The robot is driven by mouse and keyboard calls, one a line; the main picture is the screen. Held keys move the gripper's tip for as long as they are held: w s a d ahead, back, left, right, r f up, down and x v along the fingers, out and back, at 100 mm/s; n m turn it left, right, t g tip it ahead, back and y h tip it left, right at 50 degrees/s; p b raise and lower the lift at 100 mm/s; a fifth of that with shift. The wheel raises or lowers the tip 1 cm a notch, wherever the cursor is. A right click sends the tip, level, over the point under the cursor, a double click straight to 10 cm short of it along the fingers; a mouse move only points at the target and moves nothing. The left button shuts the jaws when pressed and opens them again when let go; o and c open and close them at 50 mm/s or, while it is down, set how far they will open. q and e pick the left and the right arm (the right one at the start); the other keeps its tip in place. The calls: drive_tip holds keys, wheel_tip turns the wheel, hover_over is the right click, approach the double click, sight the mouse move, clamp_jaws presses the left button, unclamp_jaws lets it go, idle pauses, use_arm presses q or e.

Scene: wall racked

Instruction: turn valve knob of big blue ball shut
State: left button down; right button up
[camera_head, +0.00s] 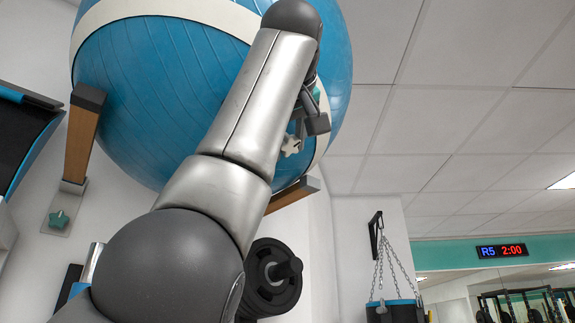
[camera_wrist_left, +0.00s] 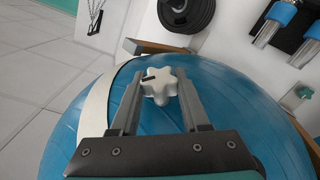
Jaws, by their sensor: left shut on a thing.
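The big blue ball (camera_head: 150,90) with a cream band rests high on wooden wall brackets; it fills much of the left wrist view (camera_wrist_left: 80,130). Its cream star-shaped valve knob (camera_head: 291,145) is on the lower right side, by the band. In the left wrist view the knob (camera_wrist_left: 160,88) sits between my finger tips, with a dark mark on one lobe. My left gripper (camera_head: 305,131) is shut on the knob, with one finger on each side. My left arm hides part of the ball. My right gripper is not in view.
A teal star knob (camera_head: 60,220) is on the left bracket's wall plate. A black weight plate (camera_head: 270,280) is on the wall below the ball. A punching bag (camera_head: 395,310) hangs from chains at right. Open space lies right of the ball.

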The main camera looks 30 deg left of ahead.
use_arm(q)
drive_tip(key=shift+f, duration=0.1)
drive_tip(key=shift+c, duration=1.9)
unclamp_jaws()
drive_tip(key=shift+s+d, duration=0.3)
drive_tip(key=shift+s, duration=0.1)
drive_tip(key=b+v, duration=0.1)
drive_tip(key=v, duration=1.3)
drive_tip(key=shift+b, duration=0.35)
drive_tip(key=shift+s, duration=0.15)
